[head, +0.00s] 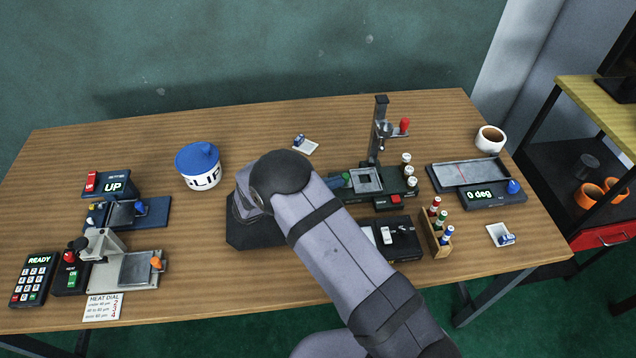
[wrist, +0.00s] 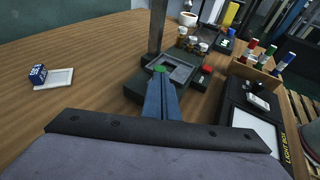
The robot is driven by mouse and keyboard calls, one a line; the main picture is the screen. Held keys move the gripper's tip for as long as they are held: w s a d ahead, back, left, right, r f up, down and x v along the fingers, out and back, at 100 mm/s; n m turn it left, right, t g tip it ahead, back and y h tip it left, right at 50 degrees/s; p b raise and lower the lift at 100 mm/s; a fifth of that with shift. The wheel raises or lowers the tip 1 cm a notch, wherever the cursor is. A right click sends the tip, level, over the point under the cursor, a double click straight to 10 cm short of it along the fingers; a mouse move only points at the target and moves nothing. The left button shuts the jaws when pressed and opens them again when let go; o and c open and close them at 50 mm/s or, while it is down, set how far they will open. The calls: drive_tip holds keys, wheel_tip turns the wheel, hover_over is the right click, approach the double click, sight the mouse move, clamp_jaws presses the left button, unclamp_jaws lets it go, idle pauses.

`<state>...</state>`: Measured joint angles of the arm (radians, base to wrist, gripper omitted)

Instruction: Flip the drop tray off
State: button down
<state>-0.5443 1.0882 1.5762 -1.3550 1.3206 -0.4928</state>
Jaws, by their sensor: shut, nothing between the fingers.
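No label in view reads drop tray, so I cannot tell for sure which part it is. The dark film tower stand (head: 380,130) has a square framed tray (head: 367,181) at its base, with a red button (head: 395,199) in front. The framed tray (wrist: 180,70) also shows in the wrist view. A green knob (wrist: 160,69) is on the tower's near side. My gripper (wrist: 161,88) is shut and empty, its fingertips right at the green knob; I cannot tell if they touch. In the head view my arm hides most of the gripper.
A light box (head: 395,237) and a rack of colored vials (head: 438,235) stand close to the tower's front. A flat tray with a "0 deg" display (head: 479,195) is at the right. A blue-lidded jar (head: 198,165) stands left.

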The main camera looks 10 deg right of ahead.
drive_tip(key=shift+d, duration=1.8)
drive_tip(key=shift+a, duration=0.1)
drive_tip(key=shift+s+a, duration=0.3)
drive_tip(key=shift+a, duration=0.2)
drive_tip(key=v, duration=0.3)
drive_tip(key=b+v, duration=0.1)
drive_tip(key=v, duration=0.3)
drive_tip(key=f+b+v, duration=0.1)
drive_tip(key=v, duration=0.3)
drive_tip(key=shift+a+r, duration=0.1)
drive_tip(key=shift+a, duration=0.25)
drive_tip(key=shift+s+a+r, duration=0.3)
drive_tip(key=shift+s+a, duration=0.1)
drive_tip(key=shift+a, duration=0.15)
